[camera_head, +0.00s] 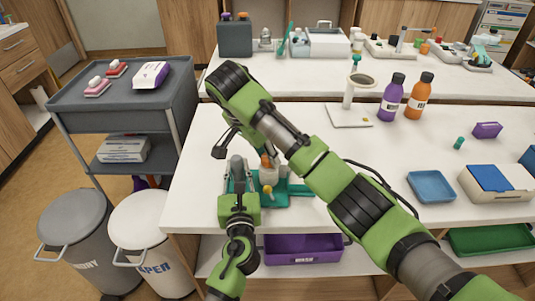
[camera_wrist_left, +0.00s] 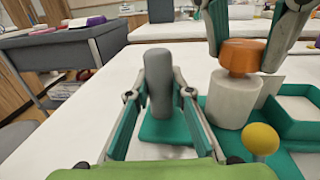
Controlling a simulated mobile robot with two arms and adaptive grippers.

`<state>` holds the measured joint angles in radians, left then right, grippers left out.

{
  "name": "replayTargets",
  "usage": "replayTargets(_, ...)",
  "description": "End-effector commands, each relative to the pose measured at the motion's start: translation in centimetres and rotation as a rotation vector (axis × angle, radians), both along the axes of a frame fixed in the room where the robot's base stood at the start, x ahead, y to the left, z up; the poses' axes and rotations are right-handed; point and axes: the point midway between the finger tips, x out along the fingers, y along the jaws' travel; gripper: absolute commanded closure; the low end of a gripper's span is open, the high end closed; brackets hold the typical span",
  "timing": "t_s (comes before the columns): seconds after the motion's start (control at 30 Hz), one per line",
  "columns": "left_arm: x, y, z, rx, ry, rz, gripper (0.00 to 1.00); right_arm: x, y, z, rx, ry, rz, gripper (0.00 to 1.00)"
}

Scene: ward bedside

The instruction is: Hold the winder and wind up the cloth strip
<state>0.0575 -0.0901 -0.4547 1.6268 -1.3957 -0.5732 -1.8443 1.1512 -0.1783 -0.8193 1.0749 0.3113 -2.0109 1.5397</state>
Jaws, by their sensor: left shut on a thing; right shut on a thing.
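The winder has a teal base (camera_wrist_left: 168,133) on the white table, with an upright grey post (camera_wrist_left: 160,85) at its left. My left gripper (camera_head: 238,182) is shut on this post, its fingers on either side of it in the left wrist view. A white cloth roll (camera_wrist_left: 233,98) stands upright beside the post, topped by an orange knob (camera_wrist_left: 240,57). My right gripper (camera_head: 266,153) reaches down from above and is shut on the orange knob. A yellow ball (camera_wrist_left: 261,139) stands in front of the roll.
A blue tray (camera_head: 432,186), purple bottle (camera_head: 391,98) and orange bottle (camera_head: 418,96) stand on the table to the right. A mirror-like stand (camera_head: 350,95) is behind. A grey cart (camera_head: 130,95) and two bins are at the left. A purple bin (camera_head: 302,249) sits below.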

Motion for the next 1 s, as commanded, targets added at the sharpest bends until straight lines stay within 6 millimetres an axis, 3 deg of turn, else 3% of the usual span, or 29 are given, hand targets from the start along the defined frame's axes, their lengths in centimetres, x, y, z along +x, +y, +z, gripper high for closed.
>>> replayTargets(0.7, -0.02, 0.0, -0.05, 0.0, 0.001, 0.0, 1.0, 0.09, -0.02, 0.02, -0.002, -0.003, -0.081, 0.94)
replayTargets(0.73, -0.02, 0.0, -0.05, 0.0, 0.001, 0.0, 1.0, 0.09, -0.02, 0.02, -0.002, -0.003, -0.081, 0.7)
replayTargets(0.8, -0.02, 0.0, -0.05, 0.0, 0.001, 0.0, 1.0, 0.08, -0.01, 0.03, -0.001, -0.002, -0.081, 0.55)
replayTargets(1.0, -0.02, -0.01, -0.05, 0.0, 0.001, 0.0, 1.0, 0.07, 0.0, 0.02, -0.001, -0.002, -0.08, 0.55)
